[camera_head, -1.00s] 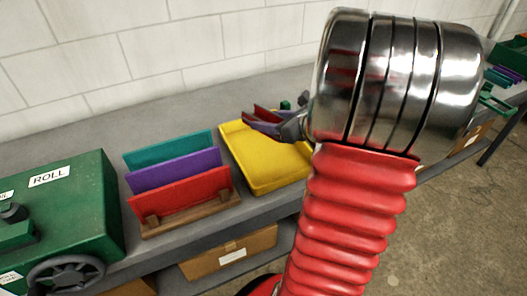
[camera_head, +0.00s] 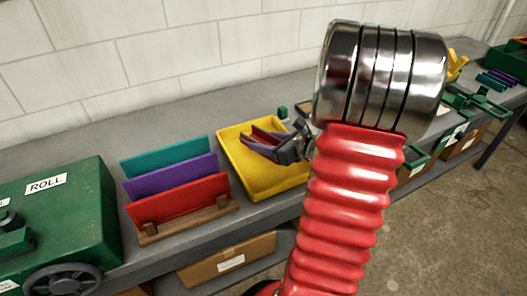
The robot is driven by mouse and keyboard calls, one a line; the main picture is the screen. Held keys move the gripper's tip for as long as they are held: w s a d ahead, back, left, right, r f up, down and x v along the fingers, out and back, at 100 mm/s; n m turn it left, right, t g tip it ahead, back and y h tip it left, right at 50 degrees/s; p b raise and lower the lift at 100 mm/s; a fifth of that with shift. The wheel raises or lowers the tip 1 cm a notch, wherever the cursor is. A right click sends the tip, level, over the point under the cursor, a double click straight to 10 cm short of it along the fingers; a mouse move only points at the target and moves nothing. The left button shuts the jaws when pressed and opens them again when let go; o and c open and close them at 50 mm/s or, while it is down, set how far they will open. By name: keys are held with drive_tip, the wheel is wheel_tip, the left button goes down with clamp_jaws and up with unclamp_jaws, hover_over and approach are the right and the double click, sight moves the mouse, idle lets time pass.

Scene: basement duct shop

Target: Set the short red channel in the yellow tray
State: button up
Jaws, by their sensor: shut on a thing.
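The yellow tray (camera_head: 234,151) sits on the grey bench, right of the rack. My gripper (camera_head: 268,143) is over the tray, with its fingers pointing left. It is shut on a short red channel (camera_head: 259,134), of which a red strip shows between the dark fingers. The channel appears inside the tray's outline; I cannot tell whether it touches the tray floor. My arm hides the tray's right side.
A wooden rack (camera_head: 190,223) left of the tray holds upright teal, purple and red sheets (camera_head: 180,199). A green machine marked ROLL (camera_head: 60,215) stands at far left. A small green block (camera_head: 283,112) is behind the tray. Green clamps (camera_head: 478,104) lie at right.

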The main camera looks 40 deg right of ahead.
drive_tip(key=shift+f, duration=2)
drive_tip(key=o, duration=1.1)
drive_tip(key=shift+f, duration=0.1)
drive_tip(key=shift+s+d+r, duration=0.1)
drive_tip(key=shift+s+r, duration=0.25)
drive_tip(key=shift+s, duration=0.15)
drive_tip(key=v, duration=1.1)
drive_tip(key=shift+s+f, duration=0.1)
